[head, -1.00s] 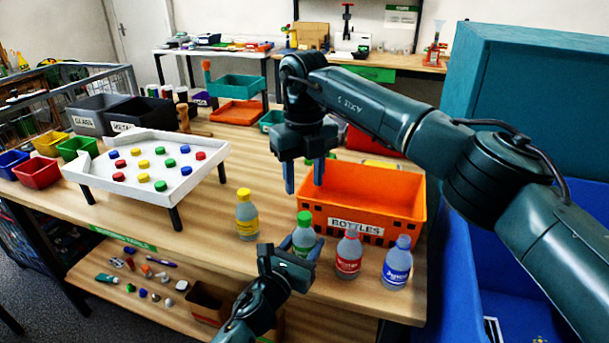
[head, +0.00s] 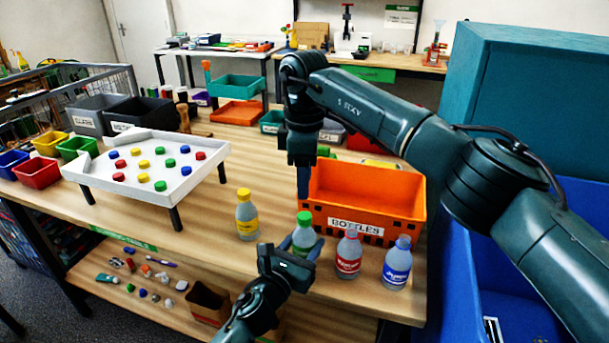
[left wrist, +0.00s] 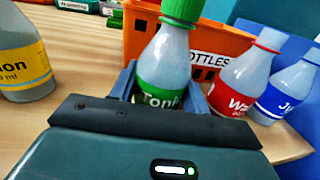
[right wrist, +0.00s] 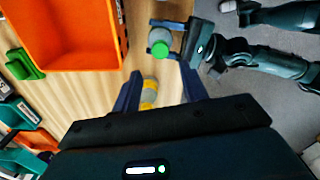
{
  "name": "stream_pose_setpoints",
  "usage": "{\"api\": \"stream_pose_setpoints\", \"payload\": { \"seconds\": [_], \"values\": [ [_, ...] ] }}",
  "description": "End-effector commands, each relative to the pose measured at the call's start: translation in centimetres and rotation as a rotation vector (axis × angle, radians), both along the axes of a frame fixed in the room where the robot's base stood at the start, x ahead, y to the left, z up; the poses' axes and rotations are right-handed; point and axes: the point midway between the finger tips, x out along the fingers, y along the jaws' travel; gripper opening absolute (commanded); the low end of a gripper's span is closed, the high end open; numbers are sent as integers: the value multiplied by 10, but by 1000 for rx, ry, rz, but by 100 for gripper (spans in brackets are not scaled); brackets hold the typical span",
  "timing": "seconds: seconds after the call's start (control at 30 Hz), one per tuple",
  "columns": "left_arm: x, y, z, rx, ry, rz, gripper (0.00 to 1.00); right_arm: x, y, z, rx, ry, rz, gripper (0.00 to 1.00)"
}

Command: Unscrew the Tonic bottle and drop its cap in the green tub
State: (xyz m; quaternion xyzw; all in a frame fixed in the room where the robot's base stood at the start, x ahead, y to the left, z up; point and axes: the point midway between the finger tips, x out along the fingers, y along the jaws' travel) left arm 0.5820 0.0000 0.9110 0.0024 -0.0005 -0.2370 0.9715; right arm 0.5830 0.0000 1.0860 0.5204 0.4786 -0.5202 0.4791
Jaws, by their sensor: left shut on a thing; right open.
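The Tonic bottle (head: 303,236) stands upright at the table's front edge with its green cap (head: 304,217) on. My left gripper (left wrist: 163,85) is shut around its body at the label; in the head view this gripper (head: 302,247) comes from the front. The green cap (left wrist: 183,9) is clear above the fingers. In the right wrist view the green cap (right wrist: 159,49) lies beyond the open fingers (right wrist: 160,88). The green tub (head: 78,147) stands at the table's far left.
A yellow-capped bottle (head: 247,218) stands left of the Tonic; red (head: 349,256) and blue (head: 397,265) bottles stand right. The orange BOTTLES crate (head: 380,200) is behind. A white tray of caps (head: 190,185) stands on legs at left. Yellow (head: 49,143), blue (head: 13,163) and red (head: 37,172) tubs surround the green one.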

Motion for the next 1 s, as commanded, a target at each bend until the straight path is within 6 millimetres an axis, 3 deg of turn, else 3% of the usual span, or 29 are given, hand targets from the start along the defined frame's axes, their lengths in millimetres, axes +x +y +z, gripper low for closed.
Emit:
{"api": "stream_pose_setpoints", "payload": {
  "seconds": [0.13, 0.33, 0.73, 1.0],
  "values": [
    [0, 0, -1, 0, 1, 0, 0, 0, 0, 0, 0, 0, -160, 43],
    [0, 0, -1, 0, 1, 0, 0, 0, 0, -7, 0, 2, -233, 43],
    [0, 0, -1, 0, 1, 0, 0, 0, 0, -65, 0, 2, -233, 43],
    [0, 0, -1, 0, 1, 0, 0, 0, 0, -80, 1, 0, -232, 43]
  ]
}}
